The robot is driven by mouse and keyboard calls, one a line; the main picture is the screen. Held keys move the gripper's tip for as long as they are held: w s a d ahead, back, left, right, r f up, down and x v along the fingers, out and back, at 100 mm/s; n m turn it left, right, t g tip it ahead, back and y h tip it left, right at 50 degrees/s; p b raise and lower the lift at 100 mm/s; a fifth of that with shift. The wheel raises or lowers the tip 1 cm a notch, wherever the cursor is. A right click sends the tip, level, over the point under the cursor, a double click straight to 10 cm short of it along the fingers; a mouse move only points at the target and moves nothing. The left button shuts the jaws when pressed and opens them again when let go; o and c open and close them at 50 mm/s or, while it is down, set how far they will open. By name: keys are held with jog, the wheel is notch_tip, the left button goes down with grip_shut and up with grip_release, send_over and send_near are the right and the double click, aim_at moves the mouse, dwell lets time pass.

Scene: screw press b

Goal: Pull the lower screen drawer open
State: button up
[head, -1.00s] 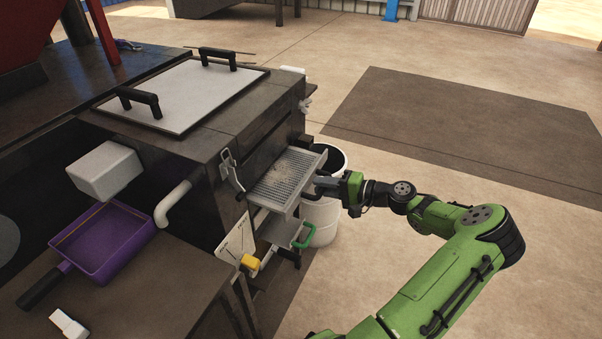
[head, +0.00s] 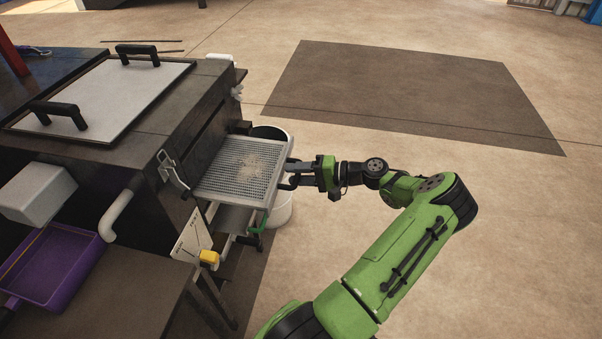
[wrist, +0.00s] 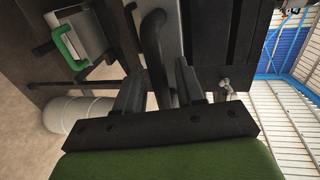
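The screen drawer (head: 240,165), a pale tray with a mesh floor and a patch of tan crumbs, stands well out from the dark machine's side. Its black handle is at its outer end, in the wrist view a curved bar (wrist: 154,45) running down between my fingers. My gripper (head: 292,174) is at that handle; its fingers (wrist: 160,88) lie on both sides of the bar and appear shut on it. Below the mesh tray is a grey tray (head: 232,218) with a green handle (head: 259,225), which also shows in the wrist view (wrist: 68,45).
A white bin (head: 281,208) stands on the floor behind and below the drawer. A yellow-knobbed part (head: 209,257) and a latch (head: 172,172) are at the machine's near corner. A purple pan (head: 55,262) lies at the left. The floor to the right is open.

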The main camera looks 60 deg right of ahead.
jog(key=p+v, duration=0.3)
jog(key=v, duration=1.2)
jog(key=shift+s, duration=0.35)
